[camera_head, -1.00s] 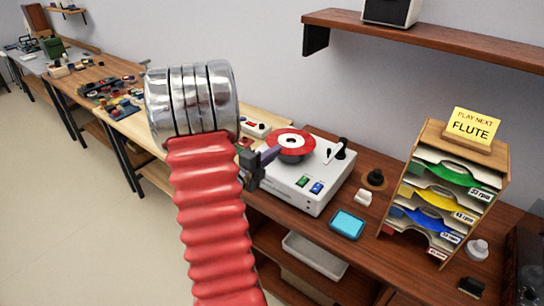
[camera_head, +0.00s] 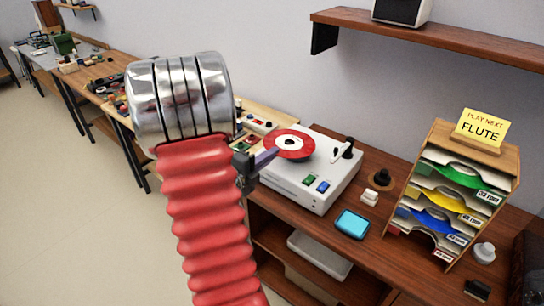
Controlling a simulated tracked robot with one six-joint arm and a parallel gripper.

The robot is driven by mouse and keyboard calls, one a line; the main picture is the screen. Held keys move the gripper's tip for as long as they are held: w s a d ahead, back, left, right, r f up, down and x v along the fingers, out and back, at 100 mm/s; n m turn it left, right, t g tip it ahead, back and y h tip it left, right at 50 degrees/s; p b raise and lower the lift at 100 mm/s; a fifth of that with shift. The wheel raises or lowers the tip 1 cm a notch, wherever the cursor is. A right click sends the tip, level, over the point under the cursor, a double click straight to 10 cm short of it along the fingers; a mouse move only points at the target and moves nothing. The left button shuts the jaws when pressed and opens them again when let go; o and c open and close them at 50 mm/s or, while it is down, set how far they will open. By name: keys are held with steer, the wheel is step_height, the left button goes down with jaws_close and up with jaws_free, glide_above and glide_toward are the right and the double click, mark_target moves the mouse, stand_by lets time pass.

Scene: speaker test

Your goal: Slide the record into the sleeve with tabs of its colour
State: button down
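The red record (camera_head: 291,142) with a white centre is at the left of the white record player (camera_head: 322,199), just over its dark platter. My gripper (camera_head: 268,157) meets the record's left edge and appears shut on it; the fingertips are partly hidden. The sleeves stand stacked in a wooden rack (camera_head: 460,162) at the right. Their tabs are green (camera_head: 462,176), yellow (camera_head: 437,198), blue (camera_head: 432,222) and, at the lower left, a small red one (camera_head: 393,230).
A yellow card (camera_head: 482,128) reading "PLAY NEXT FLUTE" stands on the rack. A blue-topped box (camera_head: 352,223), a white block (camera_head: 370,196) and a black knob-like object (camera_head: 382,177) lie between player and rack. A wall shelf (camera_head: 430,38) hangs above.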

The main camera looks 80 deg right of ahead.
steer(key=shift+r+v, duration=0.25)
steer(key=shift+v, duration=0.95)
steer(key=shift+r+v, duration=0.25)
steer(key=shift+v, duration=1)
steer(key=shift+d, duration=0.1)
steer(key=shift+w, duration=0.1)
steer(key=w+a+f+n+t, duration=0.1)
steer(key=w+a+n+t, duration=0.55)
steer(key=w, duration=0.85)
steer(key=w+a+f+n+t, duration=0.1)
steer(key=w+a+n+t, duration=0.3)
steer(key=w+a+t, duration=0.65)
steer(key=w+a+n+t+y, duration=0.2)
steer(key=w+a, duration=0.3)
steer(key=a, duration=0.6)
steer(key=w+a+f+n+t+y, duration=0.1)
steer(key=w+a+y, duration=0.4)
steer(key=a, duration=0.5)
steer(key=w+a+f+n+t+y, duration=0.1)
steer(key=w+a+n, duration=0.4)
steer(key=a, duration=0.6)
steer(key=w+t+y, duration=0.1)
steer(key=y, duration=0.1)
steer(key=shift+a+n+t+y, duration=0.3)
steer(key=shift+n+t, duration=0.05)
steer(key=shift+t, duration=0.05)
